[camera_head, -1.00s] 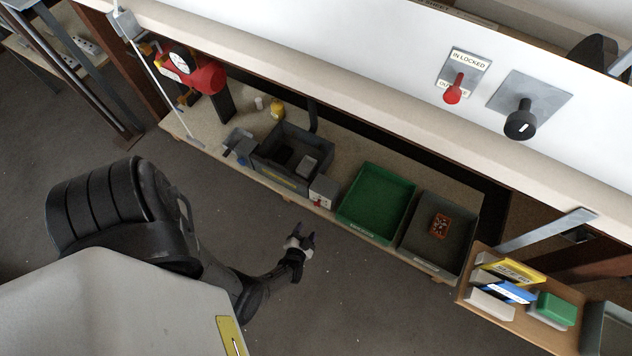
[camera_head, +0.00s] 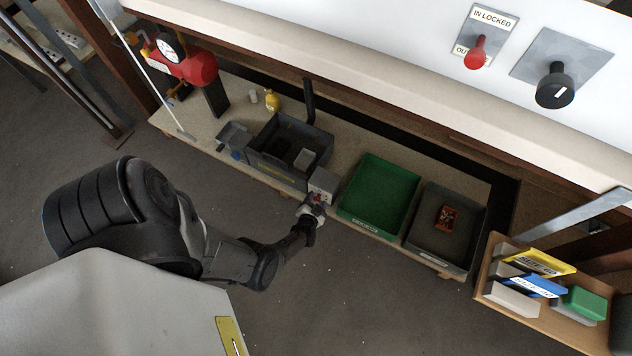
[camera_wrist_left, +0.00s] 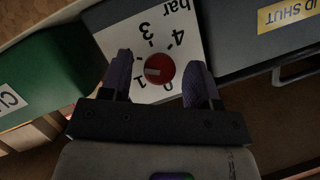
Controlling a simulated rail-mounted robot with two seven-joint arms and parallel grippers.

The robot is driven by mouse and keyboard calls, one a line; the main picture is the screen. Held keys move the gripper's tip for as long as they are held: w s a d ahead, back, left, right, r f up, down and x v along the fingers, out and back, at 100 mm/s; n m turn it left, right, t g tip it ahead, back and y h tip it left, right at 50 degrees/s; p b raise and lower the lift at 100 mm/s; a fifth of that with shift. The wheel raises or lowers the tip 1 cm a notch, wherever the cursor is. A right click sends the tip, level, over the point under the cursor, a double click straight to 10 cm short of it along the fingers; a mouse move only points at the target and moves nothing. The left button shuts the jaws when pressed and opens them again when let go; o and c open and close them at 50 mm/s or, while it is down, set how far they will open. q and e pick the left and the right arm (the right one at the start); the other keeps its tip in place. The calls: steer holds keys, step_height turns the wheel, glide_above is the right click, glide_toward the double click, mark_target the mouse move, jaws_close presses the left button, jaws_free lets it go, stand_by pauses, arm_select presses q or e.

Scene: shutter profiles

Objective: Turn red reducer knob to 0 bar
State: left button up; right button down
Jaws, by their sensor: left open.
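The red reducer knob (camera_wrist_left: 159,69) sits on a white dial plate (camera_wrist_left: 112,40) marked with numbers and "bar", seen upside down in the left wrist view. A pale mark on the knob points left, toward the side where the 1 is printed. My left gripper (camera_wrist_left: 161,63) is open, with one dark finger on each side of the knob and gaps between. In the head view my left gripper (camera_head: 314,204) is at the front of the small grey reducer box (camera_head: 323,182) and largely hides the knob. My right gripper is not in view.
A green tray (camera_head: 349,205) stands right of the box, and a grey bin (camera_head: 262,161) stands left of it. A grey tray (camera_head: 412,238) is further right. The white panel above carries a red lever (camera_head: 476,52) and a black knob (camera_head: 555,88).

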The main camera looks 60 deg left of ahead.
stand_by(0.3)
arm_select(q)
steer(key=c, duration=0.9)
